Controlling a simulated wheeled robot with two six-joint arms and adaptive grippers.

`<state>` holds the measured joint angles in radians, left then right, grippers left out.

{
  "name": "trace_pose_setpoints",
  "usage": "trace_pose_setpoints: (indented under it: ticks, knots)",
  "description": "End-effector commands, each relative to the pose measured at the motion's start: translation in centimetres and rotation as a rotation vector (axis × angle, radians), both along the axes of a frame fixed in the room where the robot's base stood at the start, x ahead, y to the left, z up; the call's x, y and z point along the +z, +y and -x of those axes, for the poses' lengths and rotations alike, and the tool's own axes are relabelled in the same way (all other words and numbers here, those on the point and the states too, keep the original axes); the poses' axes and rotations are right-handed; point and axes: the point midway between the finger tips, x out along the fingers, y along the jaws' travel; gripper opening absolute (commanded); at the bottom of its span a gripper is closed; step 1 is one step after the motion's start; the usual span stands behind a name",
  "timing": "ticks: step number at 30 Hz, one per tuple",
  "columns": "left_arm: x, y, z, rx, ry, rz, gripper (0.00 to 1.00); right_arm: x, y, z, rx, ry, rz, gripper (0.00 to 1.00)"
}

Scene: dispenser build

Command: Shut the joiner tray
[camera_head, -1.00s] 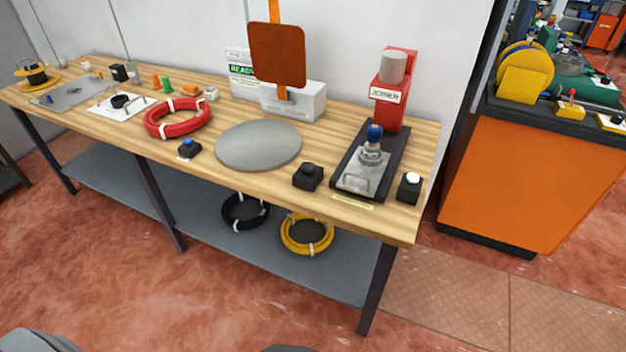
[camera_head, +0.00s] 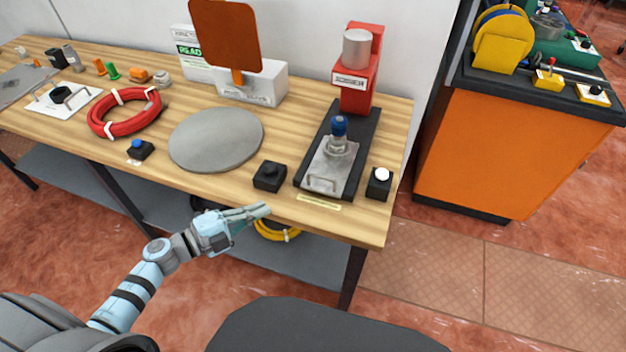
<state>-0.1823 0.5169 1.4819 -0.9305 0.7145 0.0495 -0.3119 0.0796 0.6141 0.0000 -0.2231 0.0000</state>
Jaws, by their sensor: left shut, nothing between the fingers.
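The joiner is a red machine (camera_head: 361,88) with a grey cylinder head over a black base (camera_head: 365,150), at the right end of the wooden bench. Its grey tray (camera_head: 322,172) with a wire handle sits at the front of the base, out from under the head. A metallic part with a blue top (camera_head: 339,130) stands on the tray. My left gripper (camera_head: 262,209) is shut and empty, in front of the bench's front edge, left of and nearer than the tray. My right gripper is not in view.
A black box (camera_head: 270,176) stands left of the tray and a white-button box (camera_head: 379,183) right of it. A round grey plate (camera_head: 216,139), a blue-button box (camera_head: 140,149) and a red coil (camera_head: 125,112) lie further left. An orange cabinet (camera_head: 495,150) stands right of the bench.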

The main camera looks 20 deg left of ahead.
Motion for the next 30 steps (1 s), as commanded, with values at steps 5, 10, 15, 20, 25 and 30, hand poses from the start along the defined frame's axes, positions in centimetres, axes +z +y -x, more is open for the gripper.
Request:
trace_pose_setpoints:
  ticks: [5, 10, 15, 20, 25, 30]
  knots:
    - [3.5, -3.3, 1.0, -0.21, -0.107, -0.135, 0.0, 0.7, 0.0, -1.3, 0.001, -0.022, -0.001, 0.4]
    - [3.1, -5.3, -0.8, -0.209, -0.106, -0.131, 0.0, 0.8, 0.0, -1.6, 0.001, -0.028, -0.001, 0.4]
    - [2.5, -8.1, -3.3, -0.206, -0.105, -0.128, 0.0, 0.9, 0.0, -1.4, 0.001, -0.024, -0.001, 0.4]
    - [2.1, -10.7, -5.5, -0.207, -0.104, -0.127, 0.0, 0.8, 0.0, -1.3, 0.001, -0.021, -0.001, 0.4]
    - [1.2, -10.6, -8.1, -0.205, -0.102, -0.131, 0.0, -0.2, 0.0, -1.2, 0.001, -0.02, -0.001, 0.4]
    - [1.1, -10.6, -9.1, -0.206, -0.102, -0.13, 0.0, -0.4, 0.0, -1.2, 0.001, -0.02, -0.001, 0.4]
